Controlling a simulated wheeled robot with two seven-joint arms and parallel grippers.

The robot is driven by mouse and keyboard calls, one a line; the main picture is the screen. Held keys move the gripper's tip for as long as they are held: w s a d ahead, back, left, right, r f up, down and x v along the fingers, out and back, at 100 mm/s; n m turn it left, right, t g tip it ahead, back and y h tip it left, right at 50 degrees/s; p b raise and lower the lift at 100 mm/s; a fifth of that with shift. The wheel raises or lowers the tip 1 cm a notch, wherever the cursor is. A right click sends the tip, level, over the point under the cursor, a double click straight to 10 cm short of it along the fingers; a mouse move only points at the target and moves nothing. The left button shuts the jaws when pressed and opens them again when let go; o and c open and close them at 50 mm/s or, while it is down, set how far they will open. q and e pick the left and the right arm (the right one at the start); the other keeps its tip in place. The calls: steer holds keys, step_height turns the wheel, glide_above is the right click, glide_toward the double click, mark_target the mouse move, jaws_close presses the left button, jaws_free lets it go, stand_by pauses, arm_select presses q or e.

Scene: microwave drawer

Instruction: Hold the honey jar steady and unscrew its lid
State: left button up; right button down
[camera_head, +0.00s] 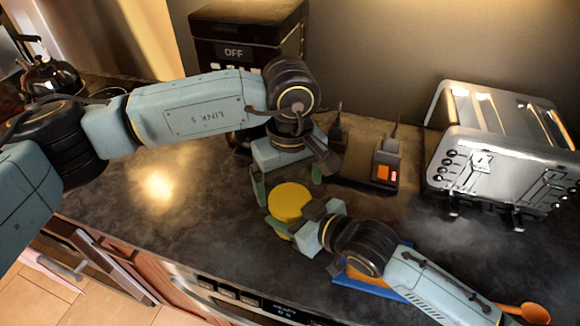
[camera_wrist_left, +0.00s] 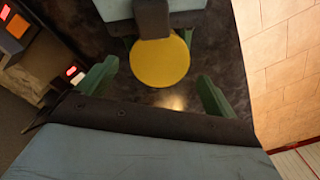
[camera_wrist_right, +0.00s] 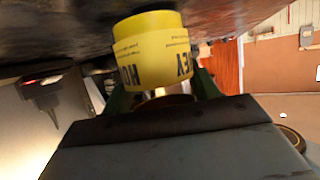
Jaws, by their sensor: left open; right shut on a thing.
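The honey jar with its yellow lid (camera_head: 289,201) stands on the dark counter in the middle of the head view. In the right wrist view the jar (camera_wrist_right: 155,68) shows a pale yellow label with dark letters. My right gripper (camera_head: 290,228) is shut on the jar low on its side. My left gripper (camera_head: 287,186) is open above the jar, pointing down, its green fingers apart. In the left wrist view the round yellow lid (camera_wrist_left: 160,62) lies beyond the open fingertips and is not touched. The jar's lower body is mostly hidden in the head view.
A silver toaster (camera_head: 500,150) stands at the right. A black coffee machine (camera_head: 248,35) stands at the back, with a dark device with an orange panel (camera_head: 384,168) nearer the middle. A blue item (camera_head: 365,282) lies under my right arm. The counter left of the jar is clear.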

mark_target(290, 199)
arm_select(q)
steer(key=shift+f, duration=1.75)
steer(key=c, duration=1)
steer(key=n, duration=0.4)
steer(key=shift+n, duration=0.3)
steer(key=n, duration=0.5)
steer(key=shift+n, duration=0.3)
steer(key=o, duration=1.1)
steer(key=shift+r, duration=0.1)
